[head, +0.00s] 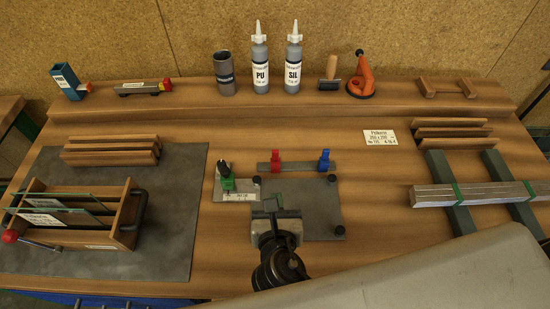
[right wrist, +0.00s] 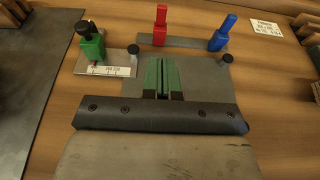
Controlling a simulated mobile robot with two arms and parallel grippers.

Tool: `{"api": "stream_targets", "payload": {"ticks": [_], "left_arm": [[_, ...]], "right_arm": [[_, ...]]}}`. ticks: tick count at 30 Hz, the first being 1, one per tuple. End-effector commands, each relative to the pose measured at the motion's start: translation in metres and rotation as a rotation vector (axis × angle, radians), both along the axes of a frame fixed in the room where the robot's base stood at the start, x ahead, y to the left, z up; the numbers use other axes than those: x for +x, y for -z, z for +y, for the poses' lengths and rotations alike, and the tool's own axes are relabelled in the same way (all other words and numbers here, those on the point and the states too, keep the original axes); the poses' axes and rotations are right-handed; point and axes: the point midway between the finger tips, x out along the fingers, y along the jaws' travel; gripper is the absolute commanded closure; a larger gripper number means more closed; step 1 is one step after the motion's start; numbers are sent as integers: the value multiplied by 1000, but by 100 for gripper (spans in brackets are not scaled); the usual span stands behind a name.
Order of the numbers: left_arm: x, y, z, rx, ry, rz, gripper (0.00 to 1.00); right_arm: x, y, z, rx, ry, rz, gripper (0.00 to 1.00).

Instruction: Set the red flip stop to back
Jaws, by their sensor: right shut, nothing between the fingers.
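The red flip stop (head: 275,161) stands on the left part of a grey rail (head: 299,167) at the back of the small fixture. It looks upright, and it also shows in the right wrist view (right wrist: 159,25). Whether it is tipped to the front or the back is hard to tell. My right gripper (head: 274,197) is over the grey plate, in front of the red stop and apart from it. Its green fingers (right wrist: 162,62) are together and empty, pointing toward the rail. My left gripper is not in view.
A blue stop (head: 324,160) stands at the rail's right end. A green clamp (head: 226,180) with a black knob is at left on a scaled plate. A wooden glass rack (head: 125,215) is far left; grey bars (head: 475,194) lie at right. Bottles (head: 260,70) stand on the back shelf.

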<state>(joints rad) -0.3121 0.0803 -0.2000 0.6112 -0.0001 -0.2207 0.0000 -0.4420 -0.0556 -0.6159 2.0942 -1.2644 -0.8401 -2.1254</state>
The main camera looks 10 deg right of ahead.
Motion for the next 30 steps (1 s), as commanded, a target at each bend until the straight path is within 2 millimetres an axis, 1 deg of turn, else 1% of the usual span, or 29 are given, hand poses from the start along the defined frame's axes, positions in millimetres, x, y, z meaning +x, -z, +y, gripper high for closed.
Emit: {"api": "stream_targets", "payload": {"ticks": [5, 10, 14, 18, 21, 24, 30], "left_arm": [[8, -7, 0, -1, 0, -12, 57], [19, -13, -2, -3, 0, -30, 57], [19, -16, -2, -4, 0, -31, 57], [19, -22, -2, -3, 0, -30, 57], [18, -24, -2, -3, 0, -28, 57], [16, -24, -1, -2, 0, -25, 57], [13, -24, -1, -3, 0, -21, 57]], "right_arm": [[29, 6, -6, -2, 3, -3, 100], [65, 17, -13, -1, 3, -3, 100], [89, 26, -18, -1, 2, -2, 100], [110, 25, -22, 0, 1, -1, 100], [119, 26, -24, -1, 2, 0, 100], [124, 26, -25, 1, 1, 0, 100], [126, 27, -26, 1, 1, 0, 100]]}}
